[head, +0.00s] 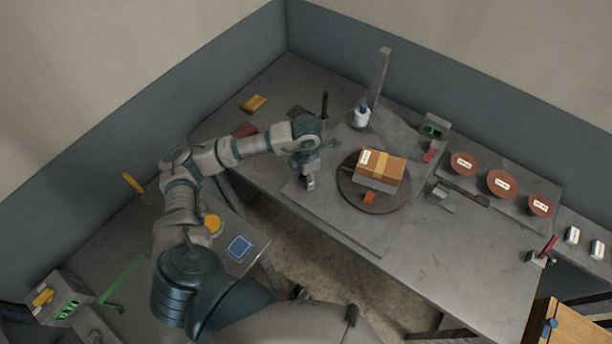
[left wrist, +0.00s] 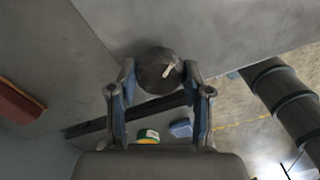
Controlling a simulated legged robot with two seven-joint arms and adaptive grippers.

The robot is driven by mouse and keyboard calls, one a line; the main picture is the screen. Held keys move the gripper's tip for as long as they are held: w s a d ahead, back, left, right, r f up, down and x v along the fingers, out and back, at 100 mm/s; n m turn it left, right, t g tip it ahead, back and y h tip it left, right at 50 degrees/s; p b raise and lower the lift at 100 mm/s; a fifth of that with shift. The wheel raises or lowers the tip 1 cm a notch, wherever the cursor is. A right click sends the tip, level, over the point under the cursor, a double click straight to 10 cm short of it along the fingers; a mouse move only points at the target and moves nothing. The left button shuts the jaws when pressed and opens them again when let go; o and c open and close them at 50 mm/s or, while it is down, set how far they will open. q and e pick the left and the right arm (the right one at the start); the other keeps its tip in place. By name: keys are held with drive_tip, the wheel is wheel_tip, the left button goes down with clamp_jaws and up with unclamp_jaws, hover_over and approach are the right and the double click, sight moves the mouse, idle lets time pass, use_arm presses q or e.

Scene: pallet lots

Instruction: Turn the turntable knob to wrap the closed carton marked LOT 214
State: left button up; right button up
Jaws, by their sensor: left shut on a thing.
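A brown carton (head: 384,164) with a pale label and a tape strip sits closed on the round dark turntable (head: 391,206); the label is too small to read. My left gripper (head: 309,184) is at the near left of the turntable's base plate. In the left wrist view the left gripper (left wrist: 160,88) is shut on a round grey knob (left wrist: 153,72) with a white pointer mark, one finger on each side. In the head view the knob is mostly hidden by the gripper. My right gripper is not in view.
A mast (head: 382,75) with a white film roll (head: 361,118) stands behind the turntable. Several red-brown discs lie at the right. A red-handled lever (head: 549,246) stands at the table's right end.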

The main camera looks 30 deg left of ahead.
use_arm(q)
drive_tip(key=shift+w+r, duration=0.1)
drive_tip(key=shift+w, duration=0.05)
drive_tip(key=o, duration=1.2)
drive_tip(key=shift+c, duration=0.2)
wheel_tip(320, 180, up, 12)
drive_tip(key=shift+a, duration=0.1)
idle(0.8)
